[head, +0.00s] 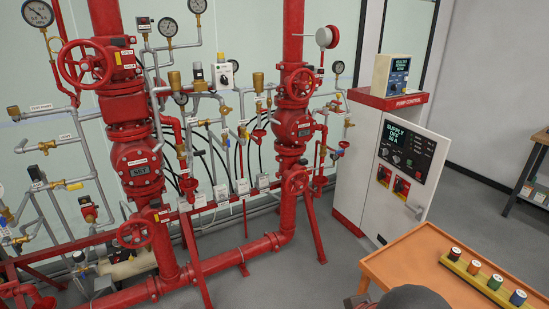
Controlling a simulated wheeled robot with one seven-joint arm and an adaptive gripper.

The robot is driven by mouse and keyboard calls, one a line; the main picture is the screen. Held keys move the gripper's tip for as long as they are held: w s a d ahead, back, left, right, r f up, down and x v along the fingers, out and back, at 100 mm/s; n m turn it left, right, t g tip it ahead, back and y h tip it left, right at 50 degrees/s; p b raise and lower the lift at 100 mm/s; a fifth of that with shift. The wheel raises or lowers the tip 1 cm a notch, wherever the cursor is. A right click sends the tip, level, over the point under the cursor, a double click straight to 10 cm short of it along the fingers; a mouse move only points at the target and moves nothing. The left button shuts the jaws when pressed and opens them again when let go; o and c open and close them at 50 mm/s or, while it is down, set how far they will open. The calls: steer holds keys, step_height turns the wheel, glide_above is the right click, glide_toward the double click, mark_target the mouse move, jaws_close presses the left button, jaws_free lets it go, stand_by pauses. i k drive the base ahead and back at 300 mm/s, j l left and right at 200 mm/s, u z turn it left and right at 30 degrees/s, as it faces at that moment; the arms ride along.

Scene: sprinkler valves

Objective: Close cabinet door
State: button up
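The white pump control cabinet (353,165) with a red top stands right of the middle in the head view. My gripper's fingers cannot be made out clearly there.
An orange-topped table (420,262) with a yellow rack (487,276) of several coloured knobs stands in front of the door. Red valve pipework (140,185) with gauges fills the left. Grey floor lies open to the right.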

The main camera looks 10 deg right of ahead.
mark_target(385, 218)
steer(key=i+z, duration=0.45)
steer(key=i+j+z, duration=0.15)
steer(key=z, duration=0.35)
steer(key=i+j+z, duration=0.3)
steer(key=z, duration=0.15)
steer(key=i+j, duration=0.1)
steer(key=j, duration=0.4)
steer(key=i+j+z, duration=0.1)
steer(key=j, duration=0.45)
steer(key=i+j+z, duration=0.4)
steer(key=i+j, duration=1.05)
steer(key=i, duration=0.4)
steer(key=l+z, duration=0.05)
